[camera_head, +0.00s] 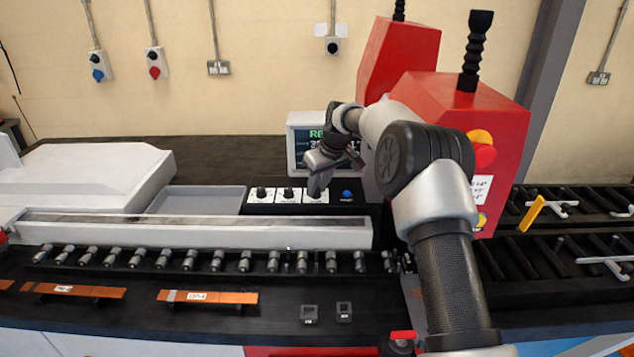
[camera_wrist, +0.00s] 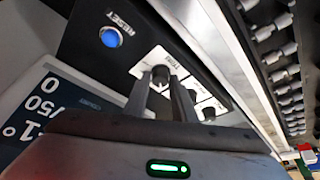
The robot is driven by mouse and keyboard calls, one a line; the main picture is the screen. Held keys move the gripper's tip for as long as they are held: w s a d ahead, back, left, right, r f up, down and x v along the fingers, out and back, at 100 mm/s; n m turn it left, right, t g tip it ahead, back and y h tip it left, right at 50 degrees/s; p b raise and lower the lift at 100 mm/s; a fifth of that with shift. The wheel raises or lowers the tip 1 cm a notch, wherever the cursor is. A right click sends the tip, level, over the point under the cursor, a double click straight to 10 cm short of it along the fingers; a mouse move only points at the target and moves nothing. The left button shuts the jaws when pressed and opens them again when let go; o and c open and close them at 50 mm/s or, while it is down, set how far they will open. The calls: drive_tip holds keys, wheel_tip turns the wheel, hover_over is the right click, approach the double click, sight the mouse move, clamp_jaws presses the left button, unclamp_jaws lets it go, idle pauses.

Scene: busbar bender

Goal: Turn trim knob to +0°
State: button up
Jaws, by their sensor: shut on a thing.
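The trim knob (camera_wrist: 160,74) is a dark round knob on a white plate marked TRIM in the wrist view. My gripper (camera_wrist: 161,82) has its two fingers closed around it, one on each side. In the head view my gripper (camera_head: 318,190) reaches down to the right-hand knob of the black control panel (camera_head: 262,209) and hides that knob. The display screen (camera_head: 300,150) behind the panel is partly covered by my arm. In the wrist view the screen (camera_wrist: 45,115) is cut off and tilted, showing large digits including a 1 with a degree sign; the full reading and sign are unclear.
Two other knobs (camera_head: 262,193) (camera_head: 289,193) sit left of my gripper. A blue RESET button (camera_head: 347,193) is close on its right. A long white rail (camera_head: 200,233) runs in front of the panel. Red machine housings (camera_head: 460,105) stand to the right behind my arm.

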drive_tip(key=shift+d+n+g+y+p, duration=0.1)
drive_tip(key=shift+n+g+y+p, duration=0.25)
drive_tip(key=shift+n, duration=0.4)
drive_tip(key=shift+n+g+y+p, duration=0.15)
drive_tip(key=shift+n+p, duration=0.3)
drive_tip(key=shift+n, duration=0.3)
drive_tip(key=shift+f, duration=0.1)
drive_tip(key=o, duration=1.1)
drive_tip(key=shift+c, duration=0.2)
drive_tip(key=b+v, duration=0.1)
drive_tip(key=v, duration=0.6)
drive_tip(key=shift+r, duration=0.3)
